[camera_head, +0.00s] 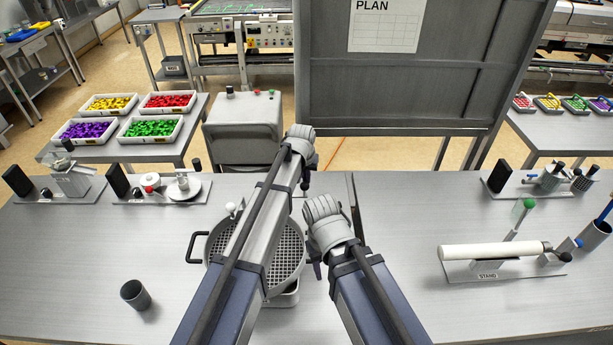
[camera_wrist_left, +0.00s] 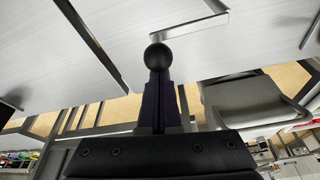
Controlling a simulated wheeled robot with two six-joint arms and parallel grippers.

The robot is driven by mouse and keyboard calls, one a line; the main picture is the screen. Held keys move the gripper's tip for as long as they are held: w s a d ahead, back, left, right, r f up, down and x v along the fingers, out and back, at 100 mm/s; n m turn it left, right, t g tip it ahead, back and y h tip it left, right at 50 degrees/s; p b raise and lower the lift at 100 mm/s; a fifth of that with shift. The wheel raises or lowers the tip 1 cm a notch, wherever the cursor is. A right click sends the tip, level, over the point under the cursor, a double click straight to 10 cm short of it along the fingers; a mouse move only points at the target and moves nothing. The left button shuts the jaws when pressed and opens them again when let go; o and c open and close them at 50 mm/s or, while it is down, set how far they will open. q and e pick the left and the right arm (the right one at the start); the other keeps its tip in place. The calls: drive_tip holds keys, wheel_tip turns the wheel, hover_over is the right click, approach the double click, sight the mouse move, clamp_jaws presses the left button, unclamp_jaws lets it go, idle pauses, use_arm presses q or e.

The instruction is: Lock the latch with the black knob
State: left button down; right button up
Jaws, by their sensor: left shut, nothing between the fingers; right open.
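The black round knob (camera_wrist_left: 157,57) shows in the left wrist view, directly beyond the fingertips of my left gripper (camera_wrist_left: 160,78). The fingers are shut with nothing between them; I cannot tell whether they touch the knob. A grey metal bar (camera_wrist_left: 190,25) passes just beyond the knob; I cannot tell whether it is the latch. In the head view my left gripper (camera_head: 307,178) is at the table's back edge, partly hidden by its wrist, and I cannot make out the knob there. My right gripper (camera_head: 317,268) is open, lower and mostly hidden behind its own wrist.
A round pan with a mesh (camera_head: 290,262) lies beneath my left arm. A dark cup (camera_head: 135,294) stands left of it. A stand with a white roller (camera_head: 490,252) is on the right. A grey board (camera_head: 400,85) rises behind the table. The table's front left is mostly clear.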

sight(307, 184)
use_arm(q)
drive_tip(key=shift+s, duration=0.1)
drive_tip(key=shift+s+m, duration=0.2)
drive_tip(key=shift+m, duration=0.2)
drive_tip(key=shift+s, duration=0.1)
drive_tip(key=shift+s+m+h, duration=0.5)
drive_tip(key=shift+s+m, duration=0.6)
drive_tip(key=shift+m, duration=0.1)
drive_tip(key=s+a+m+g+h, duration=0.2)
drive_tip(key=s+a+m, duration=0.4)
drive_tip(key=m, duration=0.6)
drive_tip(key=shift+s+g, duration=0.7)
drive_tip(key=shift+s, duration=0.5)
drive_tip(key=shift+a, duration=0.1)
